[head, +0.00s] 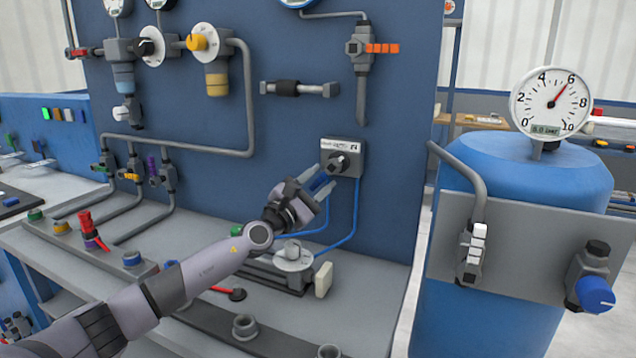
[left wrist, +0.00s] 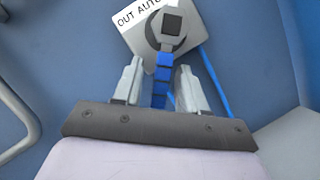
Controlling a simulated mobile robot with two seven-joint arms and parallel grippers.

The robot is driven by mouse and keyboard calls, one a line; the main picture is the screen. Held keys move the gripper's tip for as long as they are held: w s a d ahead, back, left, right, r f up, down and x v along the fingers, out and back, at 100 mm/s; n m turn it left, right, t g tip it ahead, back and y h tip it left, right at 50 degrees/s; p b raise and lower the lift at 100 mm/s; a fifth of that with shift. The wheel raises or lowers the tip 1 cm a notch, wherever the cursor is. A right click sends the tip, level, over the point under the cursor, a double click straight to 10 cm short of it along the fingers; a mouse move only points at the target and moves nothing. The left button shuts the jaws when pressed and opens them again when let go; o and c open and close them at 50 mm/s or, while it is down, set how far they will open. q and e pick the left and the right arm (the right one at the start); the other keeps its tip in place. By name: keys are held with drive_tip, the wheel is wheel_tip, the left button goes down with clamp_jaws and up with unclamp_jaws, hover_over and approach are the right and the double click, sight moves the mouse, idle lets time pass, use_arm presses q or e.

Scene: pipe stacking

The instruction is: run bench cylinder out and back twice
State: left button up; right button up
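A grey valve plate (head: 352,146) with a round black hub and a printed label is on the blue panel. The left wrist view shows the plate (left wrist: 134,42) with the label "OUT AUTO", partly cut off. A blue segmented lever (left wrist: 161,82) hangs from its hub. My left gripper (head: 322,178) is in front of the plate. In the left wrist view its fingers (left wrist: 157,85) stand apart on either side of the lever, with gaps visible. Below, on the bench, is a grey cylinder-like unit (head: 270,277) with a white disc and pale end block, partly hidden by my arm. My right gripper is not seen.
Blue hoses (head: 349,222) run down from the plate. A blue tank (head: 515,290) with a gauge (head: 551,101) and valves stands at right. Grey pipes (head: 200,151) and valves cover the panel. A red-handled valve (head: 88,232) sits on the bench at left.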

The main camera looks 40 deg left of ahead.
sight(316, 184)
use_arm(q)
drive_tip(key=v, duration=0.5)
drive_tip(key=shift+v, duration=1.05)
drive_tip(key=shift+d+r, duration=0.1)
drive_tip(key=shift+d, duration=0.05)
